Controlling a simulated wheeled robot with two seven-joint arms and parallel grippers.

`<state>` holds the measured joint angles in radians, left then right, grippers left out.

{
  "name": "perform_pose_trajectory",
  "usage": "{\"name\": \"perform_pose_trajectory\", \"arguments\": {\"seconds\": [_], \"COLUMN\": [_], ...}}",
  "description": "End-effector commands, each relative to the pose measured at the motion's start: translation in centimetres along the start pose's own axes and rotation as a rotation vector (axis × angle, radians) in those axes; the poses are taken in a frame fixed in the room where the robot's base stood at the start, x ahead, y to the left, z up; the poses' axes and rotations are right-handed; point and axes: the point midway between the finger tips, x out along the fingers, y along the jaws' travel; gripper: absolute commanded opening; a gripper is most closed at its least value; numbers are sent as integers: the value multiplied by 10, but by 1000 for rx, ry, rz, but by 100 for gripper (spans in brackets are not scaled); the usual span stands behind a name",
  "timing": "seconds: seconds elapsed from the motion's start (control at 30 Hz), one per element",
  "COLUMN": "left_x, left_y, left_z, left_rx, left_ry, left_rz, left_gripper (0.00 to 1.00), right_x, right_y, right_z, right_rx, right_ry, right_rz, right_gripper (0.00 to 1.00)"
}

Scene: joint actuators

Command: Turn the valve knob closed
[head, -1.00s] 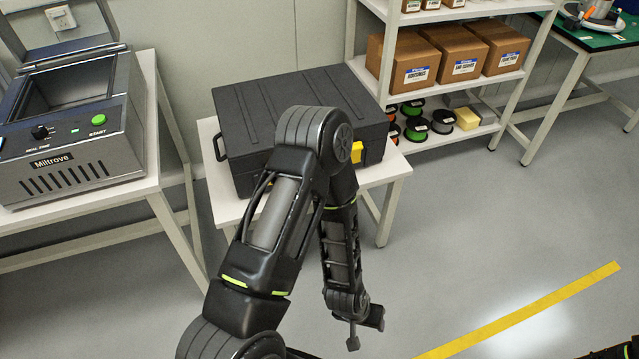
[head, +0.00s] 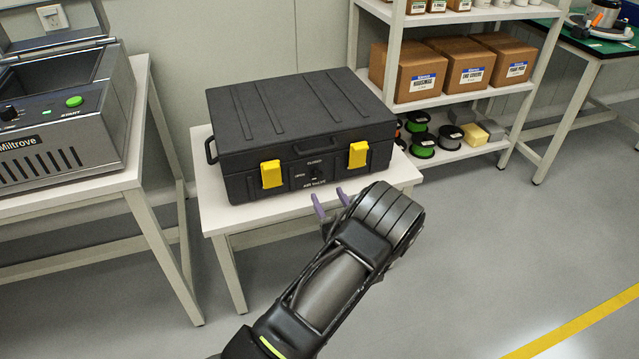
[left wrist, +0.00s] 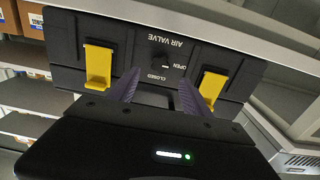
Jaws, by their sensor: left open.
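The valve knob (head: 317,173) is a small dark knob on the front face of a black case (head: 290,110), between two yellow latches. OPEN is printed to its left, CLOSED above it and AIR VALVE below. In the left wrist view the knob (left wrist: 160,63) and its panel appear upside down. Which label the knob points at is too small to tell. My left gripper (head: 331,199) is open, its purple fingers apart and empty, in front of the case and a little below and right of the knob. My right gripper is not in view.
The case stands on a white table (head: 215,215). The yellow latches (head: 271,174) (head: 358,154) and a handle (head: 318,144) stick out near the knob. A grey Miltrove machine (head: 70,130) is at left, and shelves with boxes (head: 410,75) at right. The floor in front is clear.

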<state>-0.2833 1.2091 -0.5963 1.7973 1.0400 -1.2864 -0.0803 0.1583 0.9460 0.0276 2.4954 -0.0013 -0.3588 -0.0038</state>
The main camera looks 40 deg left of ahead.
Motion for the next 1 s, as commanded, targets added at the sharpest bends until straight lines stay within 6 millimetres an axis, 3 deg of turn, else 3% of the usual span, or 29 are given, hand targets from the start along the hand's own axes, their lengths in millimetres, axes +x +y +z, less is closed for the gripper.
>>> {"name": "perform_pose_trajectory", "arguments": {"seconds": [0.6, 0.9, 1.0], "left_x": [74, 77, 77], "left_y": [-1, 0, 0], "left_z": [2, 1, 1], "left_rx": [1, 2, 1], "left_ry": [-2, -2, -2], "left_rz": [0, 0, 0], "left_gripper": [57, 57, 50], "right_x": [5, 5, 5], "right_y": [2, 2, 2], "right_z": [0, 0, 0], "right_rx": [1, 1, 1], "right_ry": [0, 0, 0], "right_rz": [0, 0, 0], "right_gripper": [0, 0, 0]}}
